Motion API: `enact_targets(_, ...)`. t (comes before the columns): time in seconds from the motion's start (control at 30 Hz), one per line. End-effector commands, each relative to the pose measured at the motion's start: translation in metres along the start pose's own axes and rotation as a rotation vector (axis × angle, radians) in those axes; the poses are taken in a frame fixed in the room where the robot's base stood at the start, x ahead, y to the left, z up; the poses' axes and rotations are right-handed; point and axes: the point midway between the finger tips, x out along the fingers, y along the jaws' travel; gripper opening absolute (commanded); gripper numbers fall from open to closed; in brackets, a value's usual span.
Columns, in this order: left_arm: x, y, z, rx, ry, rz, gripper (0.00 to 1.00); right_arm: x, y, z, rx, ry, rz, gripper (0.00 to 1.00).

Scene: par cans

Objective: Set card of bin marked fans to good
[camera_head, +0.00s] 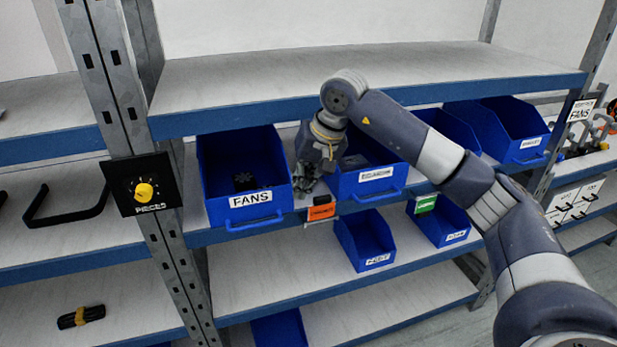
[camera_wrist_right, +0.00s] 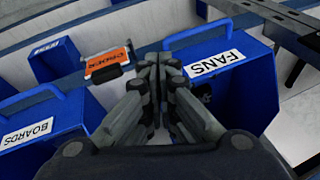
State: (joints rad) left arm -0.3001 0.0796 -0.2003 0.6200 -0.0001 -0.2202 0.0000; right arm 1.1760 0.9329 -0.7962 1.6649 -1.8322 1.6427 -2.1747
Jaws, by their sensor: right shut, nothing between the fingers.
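The blue bin marked FANS (camera_head: 250,205) stands on the middle shelf with a dark part inside. It also shows at right in the wrist view (camera_wrist_right: 240,85). An orange card (camera_head: 321,212) hangs on the shelf edge just right of that bin. In the wrist view the orange card (camera_wrist_right: 108,62) is left of my fingertips, its lettering hard to read. My right gripper (camera_head: 306,187) is shut and empty, between the FANS bin and the bin to its right, close to the card. Whether it touches the card I cannot tell. My left gripper is not in view.
A bin marked BOARDS (camera_wrist_right: 60,125) sits left in the wrist view. A green card (camera_head: 425,205) hangs farther right on the shelf edge. Smaller blue bins (camera_head: 365,240) stand below. A black panel with a yellow knob (camera_head: 145,190) is on the left post. The top shelf is bare.

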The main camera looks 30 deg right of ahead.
Motion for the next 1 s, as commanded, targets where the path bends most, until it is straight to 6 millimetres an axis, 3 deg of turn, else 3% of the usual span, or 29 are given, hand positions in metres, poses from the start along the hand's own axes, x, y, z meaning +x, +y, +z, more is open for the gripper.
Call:
enact_targets(0.03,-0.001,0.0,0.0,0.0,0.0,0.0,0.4,-0.018,0.012,-0.008,-0.059,0.047,0.06,0.0)
enact_targets(0.13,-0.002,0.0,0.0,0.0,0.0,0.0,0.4,-0.042,0.031,-0.017,-0.145,0.103,0.159,0.0)
enact_targets(0.33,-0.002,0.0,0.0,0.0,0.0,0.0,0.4,-0.061,0.046,-0.023,-0.206,0.142,0.238,0.0)
enact_targets(0.73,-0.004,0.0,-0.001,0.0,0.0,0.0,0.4,-0.055,0.047,-0.024,-0.206,0.138,0.237,0.0)
enact_targets(1.0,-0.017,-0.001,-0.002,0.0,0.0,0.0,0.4,-0.014,0.056,-0.03,-0.205,0.134,0.238,0.0)
